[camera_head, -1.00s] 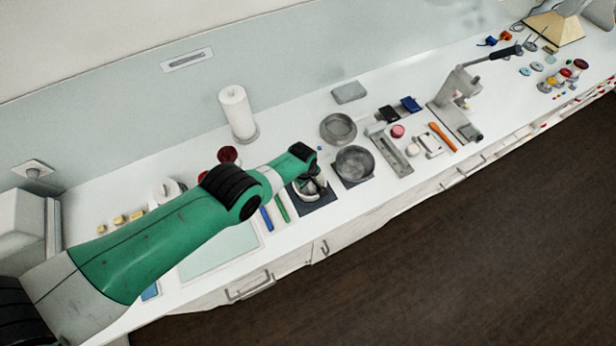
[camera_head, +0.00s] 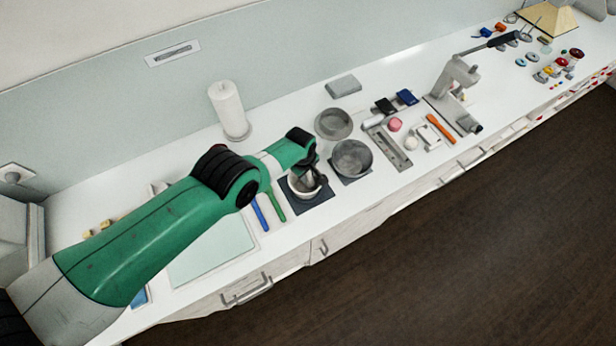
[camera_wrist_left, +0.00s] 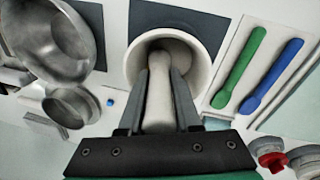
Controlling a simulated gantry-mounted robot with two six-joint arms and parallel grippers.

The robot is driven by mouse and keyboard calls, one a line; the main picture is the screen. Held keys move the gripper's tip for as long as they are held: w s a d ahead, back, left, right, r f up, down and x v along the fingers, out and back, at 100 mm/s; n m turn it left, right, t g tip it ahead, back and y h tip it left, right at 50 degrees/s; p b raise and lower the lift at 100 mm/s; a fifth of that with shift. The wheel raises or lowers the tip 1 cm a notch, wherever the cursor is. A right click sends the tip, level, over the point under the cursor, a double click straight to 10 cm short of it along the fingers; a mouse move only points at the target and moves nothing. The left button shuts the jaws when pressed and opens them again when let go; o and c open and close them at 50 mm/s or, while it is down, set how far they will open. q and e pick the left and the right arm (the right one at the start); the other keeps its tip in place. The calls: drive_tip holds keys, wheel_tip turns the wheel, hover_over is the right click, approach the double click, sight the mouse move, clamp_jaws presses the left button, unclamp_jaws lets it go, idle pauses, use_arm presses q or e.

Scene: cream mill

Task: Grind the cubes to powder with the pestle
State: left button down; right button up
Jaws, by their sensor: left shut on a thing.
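The white mortar (camera_head: 295,192) stands on a dark square mat (camera_head: 318,199) on the counter. In the left wrist view the mortar (camera_wrist_left: 203,75) is a round cream bowl. The pale pestle (camera_wrist_left: 158,105) reaches down into it, head inside the bowl. My left gripper (camera_wrist_left: 160,75) is shut on the pestle's shaft, its fingers on either side, above and partly inside the mortar's rim. In the head view my left gripper (camera_head: 312,172) is small and dark over the mortar. I cannot make out cubes or powder inside; pestle and fingers cover much of the bowl. My right gripper is not in view.
A grey metal bowl (camera_head: 352,159) stands close right of the mortar, with a round sieve-like dish (camera_head: 334,123) behind. Blue (camera_head: 260,212) and green (camera_head: 275,203) spatulas lie to the left. A small blue piece (camera_wrist_left: 110,102) lies on the counter. A paper roll (camera_head: 229,110) stands behind.

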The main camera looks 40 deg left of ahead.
use_arm(q)
drive_tip(key=shift+a+f+b, duration=0.25)
drive_tip(key=shift+a+b, duration=0.05)
drive_tip(key=shift+a, duration=0.15)
drive_tip(key=shift+a+r, duration=0.1)
drive_tip(key=shift+a, duration=0.15)
drive_tip(key=shift+s+a+f+p, duration=0.2)
drive_tip(key=shift+a+p, duration=0.15)
drive_tip(key=shift+a, duration=0.2)
